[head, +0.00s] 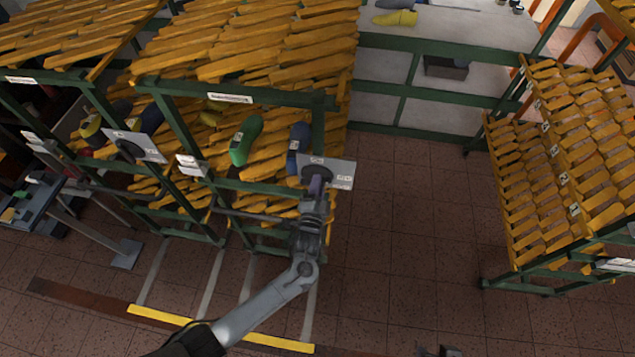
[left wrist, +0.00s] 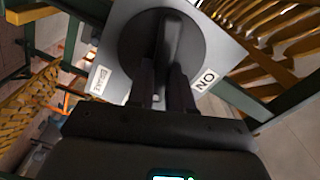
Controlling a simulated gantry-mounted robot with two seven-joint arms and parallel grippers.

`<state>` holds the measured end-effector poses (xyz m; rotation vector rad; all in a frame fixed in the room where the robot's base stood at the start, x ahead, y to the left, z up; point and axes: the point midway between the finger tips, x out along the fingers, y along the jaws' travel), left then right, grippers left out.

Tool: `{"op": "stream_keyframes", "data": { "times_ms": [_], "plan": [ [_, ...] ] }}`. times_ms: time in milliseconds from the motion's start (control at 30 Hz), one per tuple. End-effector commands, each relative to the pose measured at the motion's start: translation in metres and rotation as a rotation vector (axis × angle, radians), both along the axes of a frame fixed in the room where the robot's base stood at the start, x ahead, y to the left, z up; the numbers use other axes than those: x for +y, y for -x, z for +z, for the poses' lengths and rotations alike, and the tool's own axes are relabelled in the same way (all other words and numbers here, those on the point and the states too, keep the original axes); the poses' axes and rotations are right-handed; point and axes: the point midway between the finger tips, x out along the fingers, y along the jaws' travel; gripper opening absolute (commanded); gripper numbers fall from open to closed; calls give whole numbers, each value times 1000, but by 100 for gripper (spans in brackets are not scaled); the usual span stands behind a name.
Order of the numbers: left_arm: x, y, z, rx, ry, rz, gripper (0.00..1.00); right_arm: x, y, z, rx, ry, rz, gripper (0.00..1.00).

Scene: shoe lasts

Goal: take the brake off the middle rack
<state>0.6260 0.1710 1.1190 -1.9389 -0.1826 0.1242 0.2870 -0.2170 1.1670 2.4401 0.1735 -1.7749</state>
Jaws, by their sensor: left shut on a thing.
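The middle rack (head: 236,97) is a green frame with orange slats. At its right front post a pale plate (head: 341,173) carries a dark round brake knob (head: 316,173). In the left wrist view the plate (left wrist: 222,62) has a label reading NO on the right and another label on the left. The knob's disc (left wrist: 133,48) has a raised bar handle (left wrist: 171,38). My left gripper (head: 315,188) is shut on this handle; its fingers (left wrist: 163,85) sit on either side of it. A dark part at the bottom edge looks like my right gripper (head: 438,350), mostly cut off.
Another rack stands at the left with a similar plate (head: 150,147). A green shoe last (head: 245,140) and a blue one (head: 297,147) lie on the middle rack. A further rack (head: 560,160) stands at the right. Tiled floor (head: 400,230) between is clear. A yellow line (head: 160,314) marks the floor in front.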

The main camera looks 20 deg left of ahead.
Motion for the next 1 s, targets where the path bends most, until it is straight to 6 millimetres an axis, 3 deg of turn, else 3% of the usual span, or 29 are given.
{"op": "stream_keyframes", "data": {
  "times_ms": [400,1000],
  "plan": [
    [0,0,-2,56,-291,1,0,-2,0,11,0,8,5,43],
    [0,0,-4,73,-386,0,0,-2,0,14,0,7,4,43]
  ]
}}
